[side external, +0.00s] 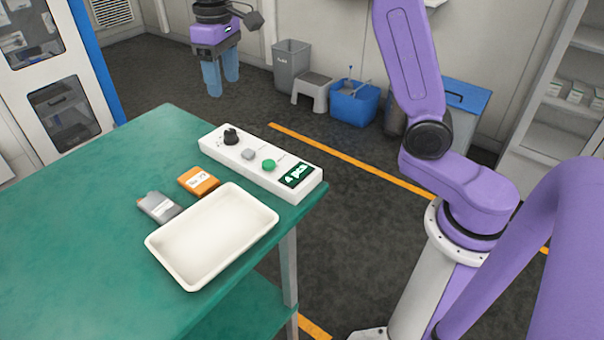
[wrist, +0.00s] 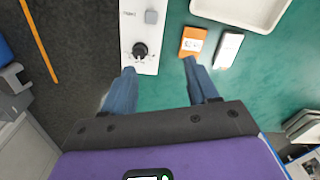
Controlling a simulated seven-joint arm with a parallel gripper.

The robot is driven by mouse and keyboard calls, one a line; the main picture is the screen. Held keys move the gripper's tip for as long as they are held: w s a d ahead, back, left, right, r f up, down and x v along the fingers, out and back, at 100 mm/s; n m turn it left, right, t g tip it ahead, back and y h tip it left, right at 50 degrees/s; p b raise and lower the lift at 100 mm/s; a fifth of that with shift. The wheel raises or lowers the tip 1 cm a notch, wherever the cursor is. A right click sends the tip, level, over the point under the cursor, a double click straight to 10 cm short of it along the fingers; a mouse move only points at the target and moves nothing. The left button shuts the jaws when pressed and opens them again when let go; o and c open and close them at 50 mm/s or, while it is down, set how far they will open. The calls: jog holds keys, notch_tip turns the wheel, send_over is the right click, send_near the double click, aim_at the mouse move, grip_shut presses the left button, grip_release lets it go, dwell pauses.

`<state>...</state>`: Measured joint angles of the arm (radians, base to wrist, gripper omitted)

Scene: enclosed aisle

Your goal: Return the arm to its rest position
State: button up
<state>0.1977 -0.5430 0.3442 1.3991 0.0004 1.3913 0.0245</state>
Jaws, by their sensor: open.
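My gripper (side external: 221,78) is at the top of the side view, raised clear of the green table's far edge. Its two blue fingers are apart with nothing between them. In the wrist view the open gripper (wrist: 158,88) points toward the table, with the knob end of the white control panel and an orange box beyond its fingertips. It touches nothing that I can see.
The green table (side external: 70,230) holds a white control panel (side external: 215,145) with a display, an orange box (side external: 199,181), a grey-and-white box (side external: 158,207) and an empty white tray (side external: 212,235). Bins (side external: 291,62), a step stool (side external: 312,90) and a blue bucket (side external: 352,103) stand on the floor behind.

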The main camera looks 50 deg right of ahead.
jog(key=s+a+f+n, duration=0.1)
jog(key=s+f+n, duration=0.1)
jog(key=s, duration=0.7)
jog(key=s+f+n, duration=0.2)
jog(key=s+n, duration=0.1)
jog(key=s, duration=0.6)
jog(key=s+d+f+n, duration=0.2)
jog(key=s+d, duration=0.1)
jog(key=s, duration=0.5)
jog(key=s+d+f+n, duration=0.2)
jog(key=s+d+f, duration=0.1)
jog(key=s, duration=0.5)
jog(key=shift+d+f, duration=0.2)
jog(key=shift+f, duration=0.1)
jog(key=shift+w, duration=0.1)
